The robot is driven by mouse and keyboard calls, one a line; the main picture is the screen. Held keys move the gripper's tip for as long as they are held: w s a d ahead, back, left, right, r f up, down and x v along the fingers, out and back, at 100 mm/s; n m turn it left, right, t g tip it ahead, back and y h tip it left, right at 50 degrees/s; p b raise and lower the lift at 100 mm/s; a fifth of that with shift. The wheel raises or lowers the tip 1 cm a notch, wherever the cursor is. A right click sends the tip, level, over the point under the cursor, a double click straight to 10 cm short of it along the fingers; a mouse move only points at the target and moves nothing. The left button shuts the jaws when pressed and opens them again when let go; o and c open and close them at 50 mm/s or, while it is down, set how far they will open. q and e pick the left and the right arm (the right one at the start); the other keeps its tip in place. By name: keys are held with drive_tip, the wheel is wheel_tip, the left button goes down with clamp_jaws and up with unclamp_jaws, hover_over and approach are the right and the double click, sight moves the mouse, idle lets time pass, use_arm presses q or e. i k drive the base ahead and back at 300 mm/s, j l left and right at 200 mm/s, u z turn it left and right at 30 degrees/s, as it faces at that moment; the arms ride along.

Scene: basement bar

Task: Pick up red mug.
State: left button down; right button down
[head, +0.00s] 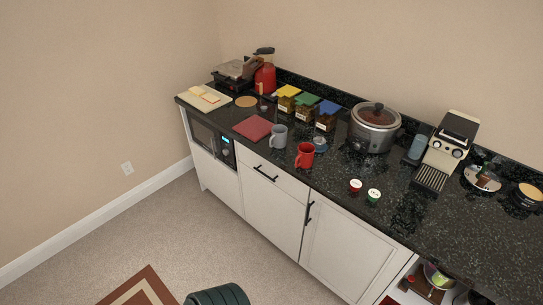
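The red mug (305,155) stands upright on the black speckled countertop (340,185), close to its front edge. Its handle points to the left in the head view. A grey mug (279,136) stands just behind and to the left of it, with a small gap between them. Neither of my grippers is in view.
A red mat (252,128) lies left of the mugs. A small blue-grey lidded item (320,144) sits close behind the red mug. Red (355,185) and green (374,195) pods lie to its right. Behind are jars (306,107) and a slow cooker (374,130). White cabinets (270,205) stand below.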

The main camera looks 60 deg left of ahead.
sight(304, 158)
drive_tip(key=u, duration=1.75)
drive_tip(key=i+z, duration=0.75)
drive_tip(key=k+j, duration=0.05)
